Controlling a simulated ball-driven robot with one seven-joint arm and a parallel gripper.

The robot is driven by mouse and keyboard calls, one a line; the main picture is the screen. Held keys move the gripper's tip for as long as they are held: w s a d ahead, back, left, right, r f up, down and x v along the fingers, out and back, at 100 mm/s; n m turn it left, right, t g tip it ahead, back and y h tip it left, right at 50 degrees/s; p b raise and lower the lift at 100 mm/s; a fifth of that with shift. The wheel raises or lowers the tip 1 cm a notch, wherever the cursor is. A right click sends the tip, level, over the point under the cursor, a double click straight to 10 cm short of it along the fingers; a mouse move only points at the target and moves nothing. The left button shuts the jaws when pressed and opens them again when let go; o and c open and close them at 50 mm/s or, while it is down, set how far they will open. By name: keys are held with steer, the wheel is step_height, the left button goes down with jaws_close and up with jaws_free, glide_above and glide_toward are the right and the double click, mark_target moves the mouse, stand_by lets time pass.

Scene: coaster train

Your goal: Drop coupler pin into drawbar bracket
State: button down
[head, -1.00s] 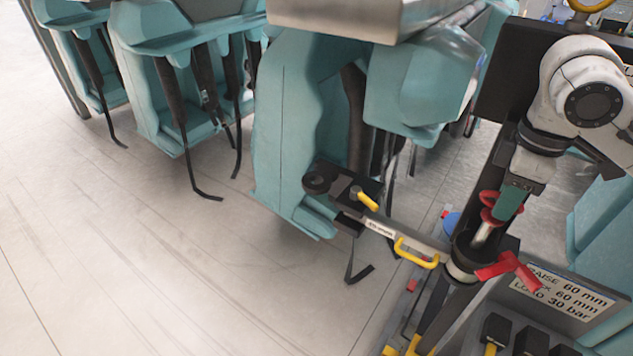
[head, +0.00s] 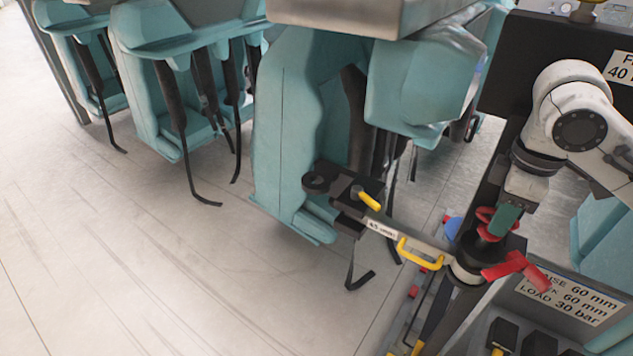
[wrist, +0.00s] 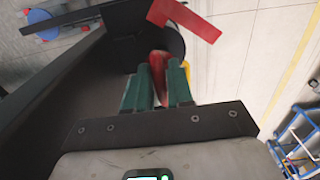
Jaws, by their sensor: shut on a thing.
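My gripper (head: 503,220) has green fingers shut on the red handle of the coupler pin (head: 485,214). The wrist view shows the red handle (wrist: 158,66) between the fingers (wrist: 159,85). The handle is just above the dark round drawbar bracket (head: 510,243) at the right. The metal shank no longer shows; it appears to be down in the bracket, but how deep is hidden. A red lever-like piece (head: 515,268) sits at the bracket's near side and also shows in the wrist view (wrist: 192,18).
A bar with a yellow handle (head: 420,252) runs left from the bracket to a black coupling with a yellow-handled pin (head: 369,200). Teal train seats (head: 300,130) stand left of it. A sign panel (head: 572,295) is at lower right. Floor at left is clear.

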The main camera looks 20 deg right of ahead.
mark_target(485, 239)
steer(key=shift+f+b, duration=0.8)
steer(key=shift+f, duration=0.65)
steer(key=c, duration=0.9)
jaws_free()
